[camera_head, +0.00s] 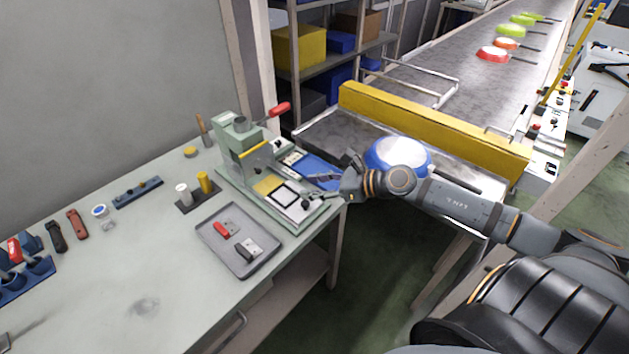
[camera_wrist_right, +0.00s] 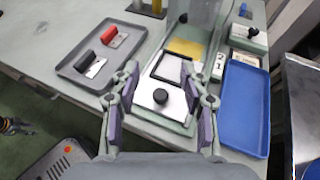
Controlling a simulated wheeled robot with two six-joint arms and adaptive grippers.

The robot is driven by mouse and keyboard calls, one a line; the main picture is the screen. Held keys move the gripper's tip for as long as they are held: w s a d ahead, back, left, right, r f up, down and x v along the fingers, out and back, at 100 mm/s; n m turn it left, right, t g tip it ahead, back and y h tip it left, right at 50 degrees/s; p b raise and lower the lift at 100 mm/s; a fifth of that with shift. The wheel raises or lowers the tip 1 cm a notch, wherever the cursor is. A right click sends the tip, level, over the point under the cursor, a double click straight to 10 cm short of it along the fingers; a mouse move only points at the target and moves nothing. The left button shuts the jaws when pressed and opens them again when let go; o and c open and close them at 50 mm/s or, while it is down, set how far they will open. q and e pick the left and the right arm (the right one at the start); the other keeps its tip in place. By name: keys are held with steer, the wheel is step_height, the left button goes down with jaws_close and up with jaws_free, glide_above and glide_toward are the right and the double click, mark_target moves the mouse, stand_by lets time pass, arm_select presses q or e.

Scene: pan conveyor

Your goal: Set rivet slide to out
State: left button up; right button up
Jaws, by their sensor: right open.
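The rivet slide (camera_wrist_right: 147,99) is a white plate with a black-framed square at its far part and a round black knob (camera_wrist_right: 160,96) near its front end. It lies on the base of the pale green press (camera_head: 240,150), in front of a yellow plate (camera_wrist_right: 186,48). The slide also shows in the head view (camera_head: 296,209). My right gripper (camera_wrist_right: 160,72) is open, its fingers at either side of the slide in the wrist view, with the knob between them in the picture. I cannot tell whether they touch it. My left gripper is out of view.
A grey tray (camera_head: 217,250) with red and black handled pieces lies left of the press. A blue tray (camera_wrist_right: 236,125) is right of the slide. A blue and white pan (camera_head: 384,167) sits on the conveyor (camera_head: 335,130) behind my right arm. The workbench front is clear.

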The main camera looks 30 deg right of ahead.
steer(key=shift+r, duration=1.4)
